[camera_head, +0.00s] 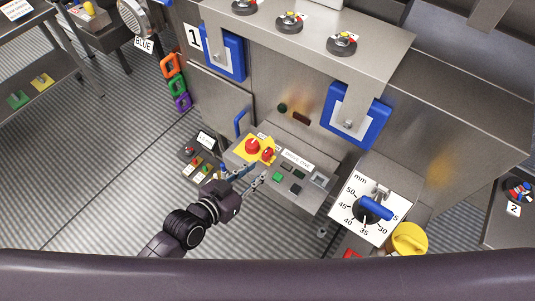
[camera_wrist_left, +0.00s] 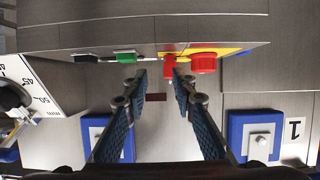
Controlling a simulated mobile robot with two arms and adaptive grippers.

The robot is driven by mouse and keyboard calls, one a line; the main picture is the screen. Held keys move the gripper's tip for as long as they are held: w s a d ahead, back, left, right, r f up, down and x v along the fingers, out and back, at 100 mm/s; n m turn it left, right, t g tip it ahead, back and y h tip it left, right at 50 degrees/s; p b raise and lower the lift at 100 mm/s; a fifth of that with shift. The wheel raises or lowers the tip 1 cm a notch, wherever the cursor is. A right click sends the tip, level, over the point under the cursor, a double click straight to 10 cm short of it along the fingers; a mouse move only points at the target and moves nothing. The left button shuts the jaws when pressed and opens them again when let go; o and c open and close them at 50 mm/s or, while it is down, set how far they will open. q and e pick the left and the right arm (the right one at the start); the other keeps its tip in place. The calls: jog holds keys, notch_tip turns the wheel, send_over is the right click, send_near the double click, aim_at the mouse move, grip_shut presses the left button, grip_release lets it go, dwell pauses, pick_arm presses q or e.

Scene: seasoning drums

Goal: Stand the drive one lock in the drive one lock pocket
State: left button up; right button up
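A small red piece, which looks like the drive one lock (camera_head: 268,155), is at the yellow plate on the front of the DRIVE ONE control box (camera_head: 298,160), beside a red mushroom button (camera_head: 252,146). In the left wrist view the red piece (camera_wrist_left: 168,66) shows near the tip of the right-hand finger. My left gripper (camera_head: 257,173) is just in front of the box, pointing at it. Its two fingers (camera_wrist_left: 156,76) are apart with a visible gap, and I see nothing clamped. I cannot tell whether a finger touches the red piece. I cannot make out the lock pocket. My right gripper is out of view.
A white mm dial with a blue handle (camera_head: 374,208) and a yellow knob (camera_head: 410,239) stand right of the box. A small button panel (camera_head: 198,158) is at its left. Blue-framed guards (camera_head: 356,115) hang behind. Orange, green and purple tags (camera_head: 174,82) hang further left. The left floor is clear.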

aim_at(264, 155)
pick_arm(q)
jog(key=shift+w+a+t+h, duration=0.15)
jog(key=shift+w+t+h, duration=0.25)
jog(key=shift+w, duration=0.55)
jog(key=x, duration=0.7)
jog(key=shift+w+r, duration=0.2)
jog(key=shift+w, duration=0.1)
jog(key=shift+c, duration=0.4)
grip_shut()
